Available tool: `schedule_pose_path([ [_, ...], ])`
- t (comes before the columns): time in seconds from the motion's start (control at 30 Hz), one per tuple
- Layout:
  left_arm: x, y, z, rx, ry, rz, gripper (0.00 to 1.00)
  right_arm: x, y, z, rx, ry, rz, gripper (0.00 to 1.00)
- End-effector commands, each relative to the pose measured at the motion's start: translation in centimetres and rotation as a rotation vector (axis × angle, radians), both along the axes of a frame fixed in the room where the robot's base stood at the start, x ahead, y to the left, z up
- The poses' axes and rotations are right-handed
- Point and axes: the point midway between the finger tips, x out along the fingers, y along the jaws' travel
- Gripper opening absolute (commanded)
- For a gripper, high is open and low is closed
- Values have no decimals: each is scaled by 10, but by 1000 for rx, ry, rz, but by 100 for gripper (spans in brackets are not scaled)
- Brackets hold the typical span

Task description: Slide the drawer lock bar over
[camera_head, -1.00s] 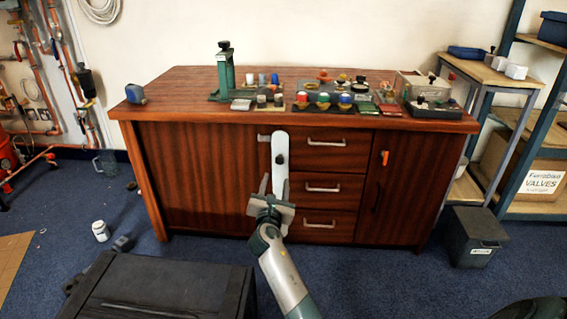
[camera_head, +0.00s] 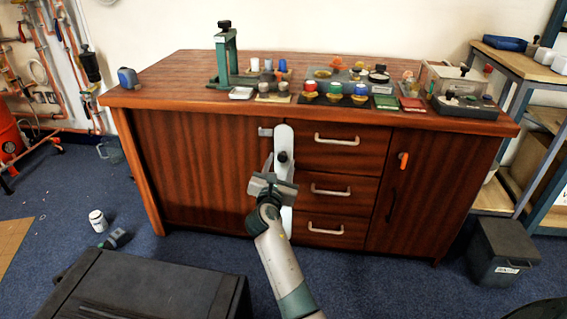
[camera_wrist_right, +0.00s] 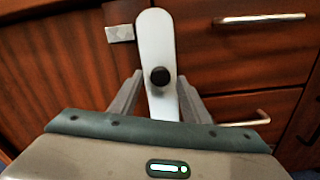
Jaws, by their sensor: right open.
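The drawer lock bar (camera_head: 284,148) is a white upright bar with a dark round knob, at the left edge of the drawer column on the wooden cabinet. It also shows in the right wrist view (camera_wrist_right: 156,45), where its black knob (camera_wrist_right: 160,76) stands out. Whether the fingers touch the bar I cannot tell. My left gripper is not in view.
A small metal bracket (camera_head: 265,132) sits left of the bar's top. Drawer handles (camera_head: 338,140) stick out to the right. A black case (camera_head: 150,285) stands on the floor in front, and a dark bin (camera_head: 502,252) at right. The left cabinet panel (camera_head: 195,165) is bare.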

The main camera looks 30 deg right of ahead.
Motion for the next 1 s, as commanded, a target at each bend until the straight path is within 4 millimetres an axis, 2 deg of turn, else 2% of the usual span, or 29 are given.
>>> schedule_pose_path([
  [0.23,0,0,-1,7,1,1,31,0,0,0,0,0,0,43],
  [0.27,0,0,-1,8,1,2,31,0,0,0,0,0,0,40],
  [0.43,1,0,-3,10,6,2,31,0,0,0,0,0,0,0],
  [0.6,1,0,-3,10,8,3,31,2,2,0,0,0,1,0],
  [0.83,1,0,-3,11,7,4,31,21,27,1,0,0,1,0],
  [1.0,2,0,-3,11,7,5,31,25,33,1,0,-2,2,0],
])
